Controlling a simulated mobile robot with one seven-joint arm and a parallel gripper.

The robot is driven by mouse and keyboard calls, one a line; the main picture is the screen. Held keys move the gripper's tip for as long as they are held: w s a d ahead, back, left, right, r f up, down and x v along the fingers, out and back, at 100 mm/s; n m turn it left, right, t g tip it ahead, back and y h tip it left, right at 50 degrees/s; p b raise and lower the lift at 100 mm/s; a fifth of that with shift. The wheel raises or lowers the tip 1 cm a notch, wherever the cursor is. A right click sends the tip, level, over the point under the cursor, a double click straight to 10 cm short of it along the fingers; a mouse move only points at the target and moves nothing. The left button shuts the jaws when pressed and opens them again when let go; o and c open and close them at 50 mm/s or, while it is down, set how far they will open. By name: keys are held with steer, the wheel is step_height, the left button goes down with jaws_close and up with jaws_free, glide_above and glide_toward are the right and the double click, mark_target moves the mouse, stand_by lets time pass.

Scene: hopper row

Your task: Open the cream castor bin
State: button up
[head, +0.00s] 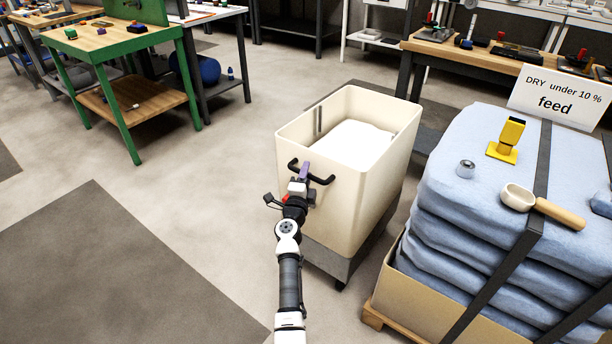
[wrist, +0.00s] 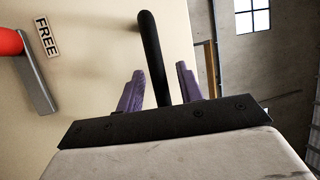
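The cream castor bin (head: 337,198) stands on a dark wheeled base in the middle of the head view. Its top is uncovered, and white material (head: 353,143) shows inside. A black bar handle (head: 322,181) sticks out from its near face; the bar also shows in the wrist view (wrist: 151,50). My gripper (head: 304,172) is at this handle. In the wrist view, the purple fingers of my gripper (wrist: 160,72) stand apart on either side of the bar, with gaps visible. A "FREE" label (wrist: 47,37) and a grey lever with a red knob (wrist: 36,87) are on the cream face.
A pallet of blue sacks (head: 450,215) stands close on the right, bearing a scoop (head: 518,198), a yellow object (head: 507,140) and a feed sign (head: 562,97). A green bench (head: 125,42) is at the left. A wooden workbench (head: 480,55) stands behind. Floor left of the bin is clear.

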jaws_close()
steer(key=shift+s+a, duration=0.1)
steer(key=s+a+p, duration=0.6)
steer(key=s+a, duration=0.2)
steer(key=s, duration=0.3)
steer(key=s+a+p, duration=0.6)
steer(key=s+a, duration=0.2)
steer(key=s, duration=0.3)
steer(key=shift+s, duration=0.2)
jaws_free()
